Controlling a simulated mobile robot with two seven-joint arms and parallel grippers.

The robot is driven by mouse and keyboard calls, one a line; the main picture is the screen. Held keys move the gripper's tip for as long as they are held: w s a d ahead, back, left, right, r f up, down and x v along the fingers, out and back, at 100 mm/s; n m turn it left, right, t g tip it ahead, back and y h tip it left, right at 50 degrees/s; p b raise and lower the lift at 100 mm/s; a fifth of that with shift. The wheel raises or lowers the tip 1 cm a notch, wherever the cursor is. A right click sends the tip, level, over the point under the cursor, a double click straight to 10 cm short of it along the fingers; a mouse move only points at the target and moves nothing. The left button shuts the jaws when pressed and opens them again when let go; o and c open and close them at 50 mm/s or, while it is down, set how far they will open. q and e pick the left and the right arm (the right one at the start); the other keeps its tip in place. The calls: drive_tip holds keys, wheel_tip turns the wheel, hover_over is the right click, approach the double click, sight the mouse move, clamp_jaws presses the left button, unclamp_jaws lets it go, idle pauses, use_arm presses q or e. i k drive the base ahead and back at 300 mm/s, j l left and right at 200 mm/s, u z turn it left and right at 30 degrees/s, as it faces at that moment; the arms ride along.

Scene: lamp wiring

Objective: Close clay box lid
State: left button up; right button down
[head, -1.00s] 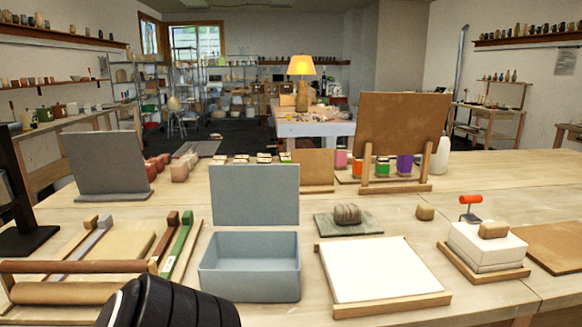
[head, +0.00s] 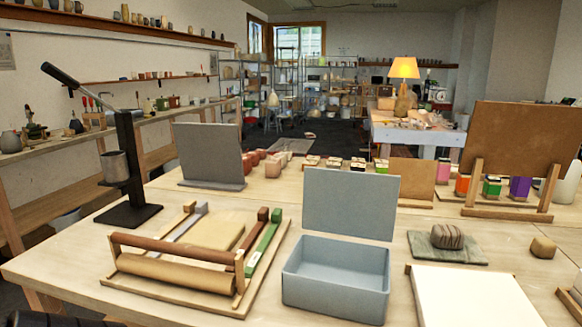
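The clay box (head: 335,292) is a blue-grey open box on the table, in the lower middle of the head view. Its flat lid (head: 350,203) stands upright at the box's back edge, so the box is open. The visible inside of the box looks empty. Neither of my grippers shows in the head view; only a dark piece, probably of my own arm, shows at the bottom left edge.
Left of the box is a wooden tray (head: 180,292) with a roller and bars. A black lever stand (head: 128,215) is farther left. A white slab (head: 470,300) lies to the right, with a striped clay lump (head: 447,236) behind it. Little table is bare around the box.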

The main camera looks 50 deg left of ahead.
sight(359, 205)
drive_tip(key=u, duration=1.3)
